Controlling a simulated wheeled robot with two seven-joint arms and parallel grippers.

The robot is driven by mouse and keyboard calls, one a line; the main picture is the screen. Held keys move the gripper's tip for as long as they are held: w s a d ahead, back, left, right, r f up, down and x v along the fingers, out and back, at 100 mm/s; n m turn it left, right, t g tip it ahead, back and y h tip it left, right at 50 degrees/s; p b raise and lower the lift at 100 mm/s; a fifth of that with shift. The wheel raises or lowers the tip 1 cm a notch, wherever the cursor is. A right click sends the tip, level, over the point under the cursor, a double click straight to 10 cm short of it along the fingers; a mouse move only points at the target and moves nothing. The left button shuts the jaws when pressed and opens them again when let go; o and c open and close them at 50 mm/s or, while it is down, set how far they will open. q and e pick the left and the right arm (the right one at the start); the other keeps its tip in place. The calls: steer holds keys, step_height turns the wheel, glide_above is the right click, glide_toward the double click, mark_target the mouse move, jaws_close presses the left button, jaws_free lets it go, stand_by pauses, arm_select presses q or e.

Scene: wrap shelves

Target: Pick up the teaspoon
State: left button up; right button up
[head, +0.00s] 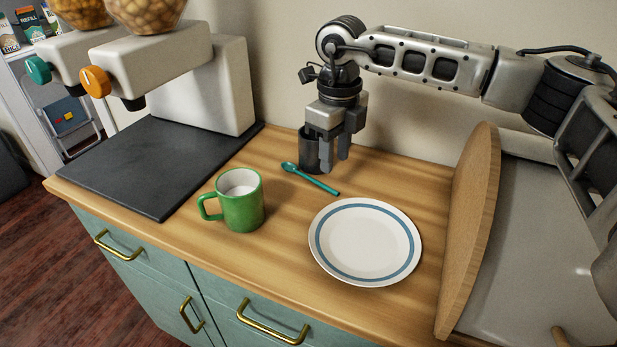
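The teal teaspoon (311,179) lies on the wooden counter in the head view, its bowl end toward the upper left and its handle toward the lower right. My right gripper (335,163) points down just above and behind the handle side of the spoon. Its two fingers stand apart with a gap between them, and nothing shows between them. The spoon is apart from the fingers as far as I can see. My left gripper is not in view.
A dark cup (308,152) stands right behind the gripper, partly hidden by it. A green mug (242,203) stands left of the spoon, and a white plate with a blue ring (365,243) lies to its lower right. A round wooden board (470,230) stands upright at right.

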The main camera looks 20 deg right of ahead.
mark_target(333, 189)
steer(key=shift+w+d+f+p, duration=0.1)
steer(key=shift+f+p, duration=0.1)
steer(key=shift+f, duration=1.6)
steer(key=shift+w+f+p, duration=0.1)
steer(key=shift+f+p, duration=0.1)
steer(key=shift+f, duration=1.55)
jaws_close()
